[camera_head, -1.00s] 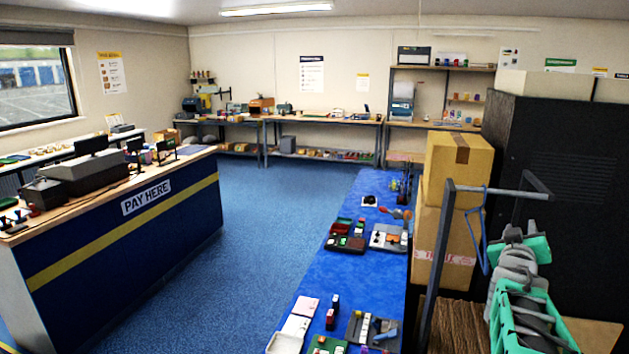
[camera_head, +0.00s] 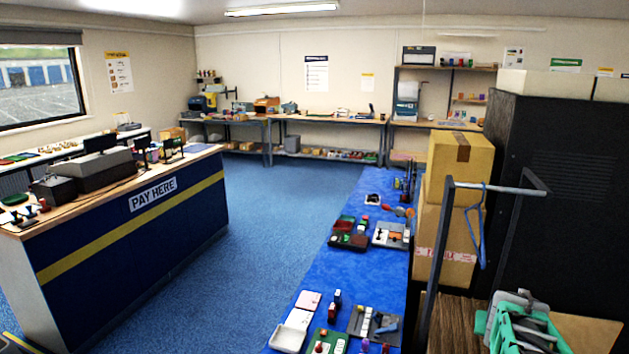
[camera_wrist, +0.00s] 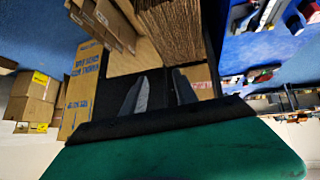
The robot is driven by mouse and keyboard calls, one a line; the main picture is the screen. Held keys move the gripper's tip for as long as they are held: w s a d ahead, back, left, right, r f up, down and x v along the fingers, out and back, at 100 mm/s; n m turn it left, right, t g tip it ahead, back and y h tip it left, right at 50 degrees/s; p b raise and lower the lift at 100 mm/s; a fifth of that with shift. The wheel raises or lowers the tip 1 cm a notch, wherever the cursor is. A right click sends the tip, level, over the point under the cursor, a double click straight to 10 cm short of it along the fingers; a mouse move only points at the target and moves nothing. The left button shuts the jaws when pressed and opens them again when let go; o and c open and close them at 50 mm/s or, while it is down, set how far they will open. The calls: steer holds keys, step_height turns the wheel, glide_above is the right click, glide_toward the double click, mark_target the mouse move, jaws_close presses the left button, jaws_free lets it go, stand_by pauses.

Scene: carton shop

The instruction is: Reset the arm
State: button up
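My arm (camera_head: 520,325) shows at the lower right of the head view, with grey joints and green covers. It is low in the picture and its lower part is cut off by the bottom edge. My gripper (camera_wrist: 161,78) shows in the wrist view. Its two dark grey fingers stand apart with a gap between them, and I see nothing held there. The fingers point toward brown corrugated cardboard and cartons.
Stacked cartons (camera_head: 457,165), a grey metal frame (camera_head: 500,187) with a blue hanger (camera_head: 477,228), and a black cabinet (camera_head: 560,190) stand near my arm. A blue table (camera_head: 345,265) bears small items. Blue floor (camera_head: 265,195) lies open before the pay counter (camera_head: 130,235).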

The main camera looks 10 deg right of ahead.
steer(key=s+a+f+g+y+b, duration=0.25)
steer(key=s+a+f, duration=0.3)
steer(key=a, duration=0.45)
steer(key=s+a+f+g+y+b, duration=0.1)
steer(key=s+a+f+g+y, duration=0.2)
steer(key=s+a, duration=0.6)
steer(key=w+a+n+t+b, duration=0.1)
steer(key=w+a+n+b, duration=0.1)
steer(key=a, duration=0.7)
steer(key=w+a+f+n+t+b, duration=0.1)
steer(key=a+n+b, duration=0.3)
steer(key=a, duration=0.5)
steer(key=shift+w+a+f+n+t+y, duration=0.2)
steer(key=shift+w+a+n+t+y, duration=0.2)
steer(key=shift+w+n, duration=0.4)
steer(key=shift+w, duration=0.1)
